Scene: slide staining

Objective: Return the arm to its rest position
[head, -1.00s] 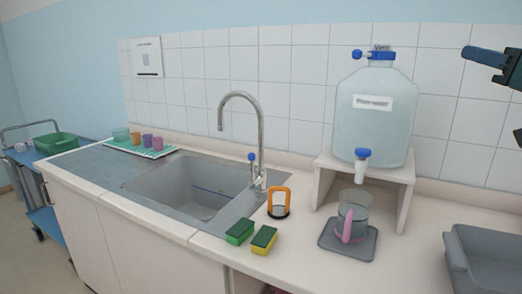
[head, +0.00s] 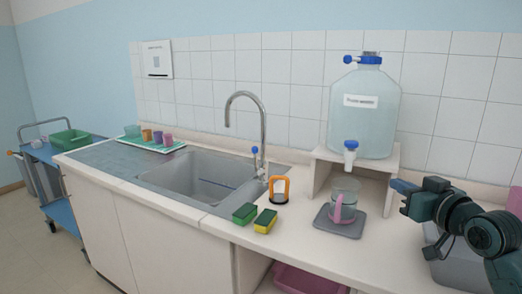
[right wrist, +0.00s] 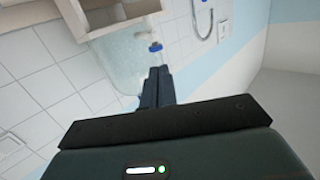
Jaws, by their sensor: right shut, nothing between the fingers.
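My right gripper (head: 402,187) is at the right of the head view, shut and empty, its blue-tipped fingers pointing left. My left gripper is not in view.
The water bottle (head: 363,110) stands on a white stand (head: 386,160). The beaker is on a grey mat (head: 350,229). The sink (head: 185,180), tap (head: 263,130), orange-handled item (head: 279,190) and sponges (head: 265,221) are left. A grey tray (head: 462,270) lies partly behind my right arm.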

